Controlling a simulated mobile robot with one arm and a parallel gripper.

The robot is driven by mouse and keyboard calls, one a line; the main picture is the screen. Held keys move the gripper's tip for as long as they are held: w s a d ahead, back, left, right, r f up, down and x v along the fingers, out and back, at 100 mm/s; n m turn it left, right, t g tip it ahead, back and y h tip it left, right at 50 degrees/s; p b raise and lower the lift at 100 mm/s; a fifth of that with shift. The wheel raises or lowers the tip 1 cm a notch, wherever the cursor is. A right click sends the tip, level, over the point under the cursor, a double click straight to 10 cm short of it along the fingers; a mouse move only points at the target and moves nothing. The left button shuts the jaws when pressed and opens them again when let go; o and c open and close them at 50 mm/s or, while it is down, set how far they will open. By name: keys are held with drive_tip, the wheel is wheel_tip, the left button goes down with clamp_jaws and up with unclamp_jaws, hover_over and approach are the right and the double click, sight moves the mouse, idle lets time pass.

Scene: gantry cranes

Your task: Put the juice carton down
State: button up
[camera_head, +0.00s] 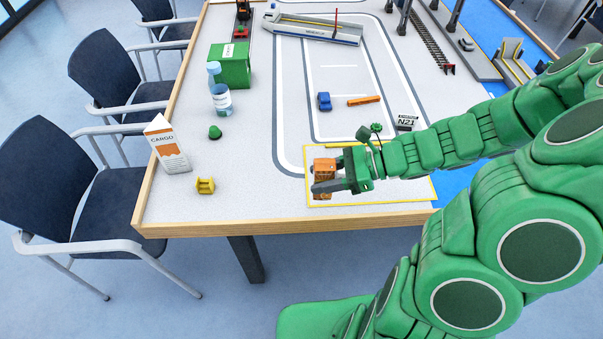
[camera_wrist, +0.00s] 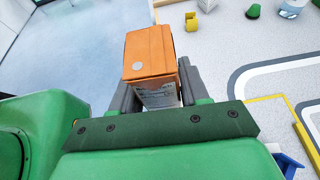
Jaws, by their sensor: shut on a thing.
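The orange juice carton (camera_head: 323,181) is a small box held between the fingers of my gripper (camera_head: 325,174) in the head view. In the wrist view my gripper (camera_wrist: 157,94) is shut on the carton (camera_wrist: 149,54), with a dark finger on each side. Its orange face with a pale round spot and a greyish printed side show there. In the head view the carton appears within the yellow-outlined rectangle (camera_head: 391,204) near the table's front edge. I cannot tell whether its base touches the table.
A white CARGO carton (camera_head: 168,146), yellow piece (camera_head: 205,185), green lump (camera_head: 215,132), bottle (camera_head: 220,92) and green box (camera_head: 230,66) stand on the left. A blue toy vehicle (camera_head: 324,101) and orange bar (camera_head: 364,100) lie farther back. The table's front-left area is mostly clear.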

drive_tip(key=w+a+f, duration=0.3)
drive_tip(key=w+a, duration=0.4)
drive_tip(key=a, duration=0.2)
drive_tip(key=w+a+f, duration=0.2)
drive_tip(key=w+a, duration=0.5)
drive_tip(key=a, duration=0.3)
drive_tip(key=shift+n+g, duration=0.3)
drive_tip(key=shift+g, duration=0.1)
drive_tip(key=shift+s+d+f, duration=0.1)
drive_tip(key=shift+f, duration=1.85)
drive_tip(key=shift+s+d+f, duration=0.1)
drive_tip(key=shift+f, duration=1.8)
drive_tip(key=shift+f, duration=0.1)
drive_tip(key=o, duration=1.2)
drive_tip(key=shift+v, duration=6.1)
